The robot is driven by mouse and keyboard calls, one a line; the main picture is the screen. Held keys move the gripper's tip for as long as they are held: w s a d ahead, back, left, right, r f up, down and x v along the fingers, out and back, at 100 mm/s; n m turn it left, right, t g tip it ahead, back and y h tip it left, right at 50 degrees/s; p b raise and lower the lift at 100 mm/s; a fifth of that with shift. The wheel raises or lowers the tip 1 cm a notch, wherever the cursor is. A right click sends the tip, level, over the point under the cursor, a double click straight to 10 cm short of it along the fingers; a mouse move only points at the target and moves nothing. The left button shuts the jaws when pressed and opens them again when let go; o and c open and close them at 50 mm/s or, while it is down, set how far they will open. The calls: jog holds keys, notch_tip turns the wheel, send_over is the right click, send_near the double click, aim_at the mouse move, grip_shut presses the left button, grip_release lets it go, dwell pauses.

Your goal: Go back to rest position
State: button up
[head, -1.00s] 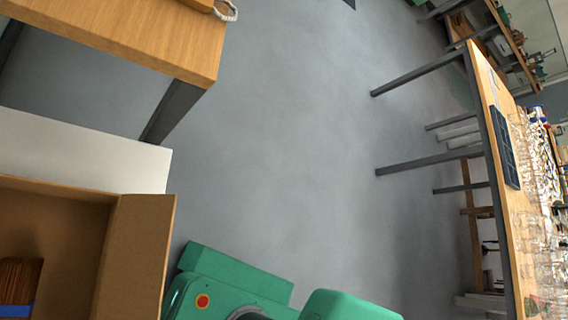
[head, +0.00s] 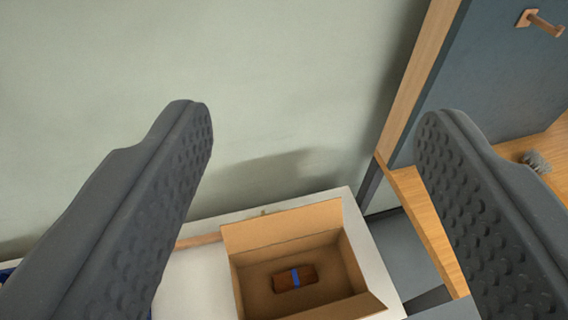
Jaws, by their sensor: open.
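My gripper (head: 312,130) is open and empty, with its two dark, studded fingers wide apart in the head view. Between and beyond the fingers, lower down, an open cardboard box (head: 262,232) stands on a white surface (head: 190,285). A brown block with a blue band (head: 284,279) lies inside the box, apart from the fingers. The box's near edge is cut off by the bottom of the picture.
A pale wall (head: 300,70) fills the back. At the right, a wooden table (head: 425,215) has a dark upright panel (head: 490,70) with a wooden peg (head: 541,22). A grey tuft (head: 536,161) lies on the table.

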notch_tip(320, 180, up, 7)
jog(key=p, duration=0.6)
jog(key=shift+f+p, duration=0.2)
jog(key=shift+p, duration=0.15)
